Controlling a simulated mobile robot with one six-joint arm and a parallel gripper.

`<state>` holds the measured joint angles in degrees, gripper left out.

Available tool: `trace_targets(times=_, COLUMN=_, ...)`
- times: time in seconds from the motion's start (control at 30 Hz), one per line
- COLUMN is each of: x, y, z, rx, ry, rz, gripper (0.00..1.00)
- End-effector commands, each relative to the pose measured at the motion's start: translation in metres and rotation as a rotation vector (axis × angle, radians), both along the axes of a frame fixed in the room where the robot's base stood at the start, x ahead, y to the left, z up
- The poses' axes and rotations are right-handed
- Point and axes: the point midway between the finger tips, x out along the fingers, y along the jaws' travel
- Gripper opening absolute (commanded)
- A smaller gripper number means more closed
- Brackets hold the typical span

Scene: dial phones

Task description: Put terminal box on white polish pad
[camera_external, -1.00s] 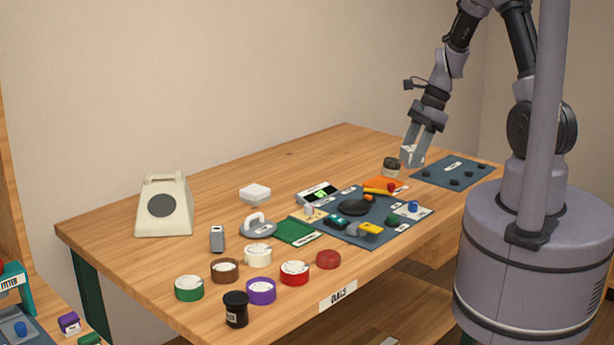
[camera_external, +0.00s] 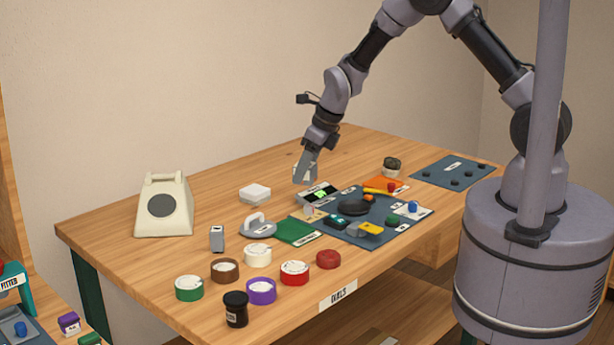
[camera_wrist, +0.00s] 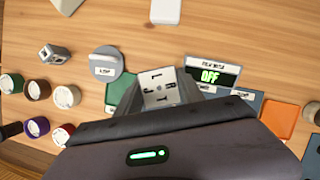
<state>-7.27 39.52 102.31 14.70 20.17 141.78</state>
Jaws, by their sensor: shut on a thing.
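The terminal box (camera_wrist: 158,86) is a small whitish box with dark slots on its face. It is between the fingers of my gripper (camera_external: 305,174), which is shut on it. In the external view the fingers hide most of the box. My gripper holds it above the table, behind the OFF display. The white polish pad (camera_external: 255,193) looks like a thick white square block lying on the table, left of my gripper. It also shows at the top of the wrist view (camera_wrist: 166,10), cut by the frame edge. Nothing lies on it.
A cream dial phone (camera_external: 165,206) stands at the far left. A grey disc with a handle (camera_external: 258,227), a green mat (camera_external: 296,231) and the display (camera_external: 319,193) lie nearby. Several coloured rolls, including a red one (camera_external: 294,273), are in front. Bare table surrounds the white pad.

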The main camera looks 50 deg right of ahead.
Motion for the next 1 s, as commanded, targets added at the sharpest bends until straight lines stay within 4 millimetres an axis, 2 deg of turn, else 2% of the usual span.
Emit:
trace_targets(times=0.07, x=0.008, y=0.001, z=-0.005, rx=0.000, ry=-0.002, rz=0.001, gripper=0.03)
trace_targets(times=0.13, x=0.026, y=0.004, z=-0.009, rx=0.000, ry=-0.004, rz=0.001, gripper=0.03)
trace_targets(times=0.4, x=0.117, y=0.019, z=-0.021, rx=0.000, ry=-0.001, rz=0.000, gripper=0.03)
trace_targets(times=0.5, x=0.139, y=0.022, z=-0.021, rx=0.000, ry=0.000, rz=-0.001, gripper=0.03)
trace_targets(times=0.7, x=0.157, y=0.025, z=-0.021, rx=-0.001, ry=0.000, rz=0.000, gripper=0.03)
trace_targets(times=0.87, x=0.157, y=0.025, z=-0.055, rx=0.000, ry=0.002, rz=-0.001, gripper=0.03)
trace_targets(times=1.0, x=0.157, y=0.025, z=-0.055, rx=0.000, ry=0.000, rz=-0.001, gripper=0.03)
